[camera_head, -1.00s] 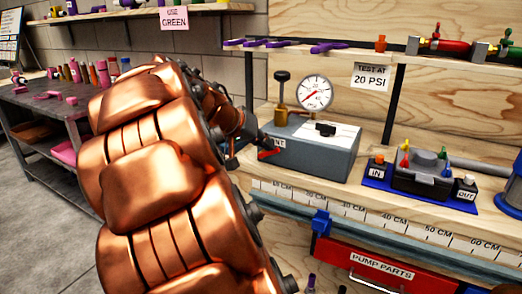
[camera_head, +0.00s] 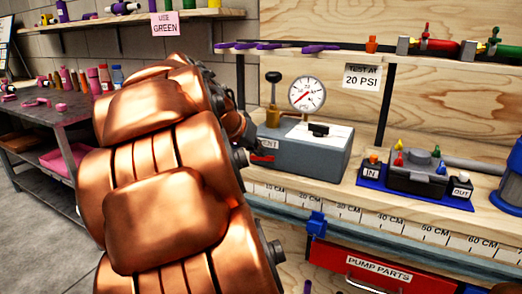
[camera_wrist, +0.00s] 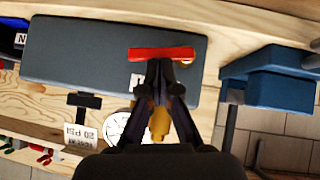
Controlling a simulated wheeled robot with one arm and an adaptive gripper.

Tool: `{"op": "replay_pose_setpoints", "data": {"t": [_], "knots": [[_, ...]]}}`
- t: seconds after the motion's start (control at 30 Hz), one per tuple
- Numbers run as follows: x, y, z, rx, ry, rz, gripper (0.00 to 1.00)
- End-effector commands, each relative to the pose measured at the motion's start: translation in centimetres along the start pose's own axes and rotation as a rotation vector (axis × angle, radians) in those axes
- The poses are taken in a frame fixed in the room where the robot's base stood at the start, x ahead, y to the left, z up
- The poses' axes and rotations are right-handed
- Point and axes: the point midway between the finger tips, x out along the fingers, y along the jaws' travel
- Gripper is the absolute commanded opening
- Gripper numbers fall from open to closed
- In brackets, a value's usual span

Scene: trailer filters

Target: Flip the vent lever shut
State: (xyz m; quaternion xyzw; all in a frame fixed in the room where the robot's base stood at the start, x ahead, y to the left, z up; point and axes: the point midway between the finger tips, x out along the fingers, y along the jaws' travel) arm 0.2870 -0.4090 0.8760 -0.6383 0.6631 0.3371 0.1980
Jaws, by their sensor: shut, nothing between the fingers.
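The red vent lever (camera_head: 262,158) is on the front of a grey test box (camera_head: 310,158), beside a partly covered white label. In the wrist view the lever (camera_wrist: 161,53) lies nearly level across the box face (camera_wrist: 80,50), with a brass-coloured pivot near its right end. My gripper (camera_wrist: 160,64) is shut and empty, its fingertips right by the middle of the lever; I cannot tell whether they touch. In the head view my copper arm hides most of the gripper.
A pressure gauge (camera_head: 307,94) and a brass pump with a black knob (camera_head: 273,77) stand at the box. A blue tray (camera_head: 420,196) with a black valve block is to the right. A blue blocky fixture (camera_wrist: 268,78) is beside the box in the wrist view.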

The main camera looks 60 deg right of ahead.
Motion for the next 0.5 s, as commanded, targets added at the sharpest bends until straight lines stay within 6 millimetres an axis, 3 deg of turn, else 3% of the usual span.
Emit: {"op": "replay_pose_setpoints", "data": {"t": [0.5], "knots": [[-0.58, -0.16, -0.58, -0.001, 0.0, -0.001, 0.0]]}}
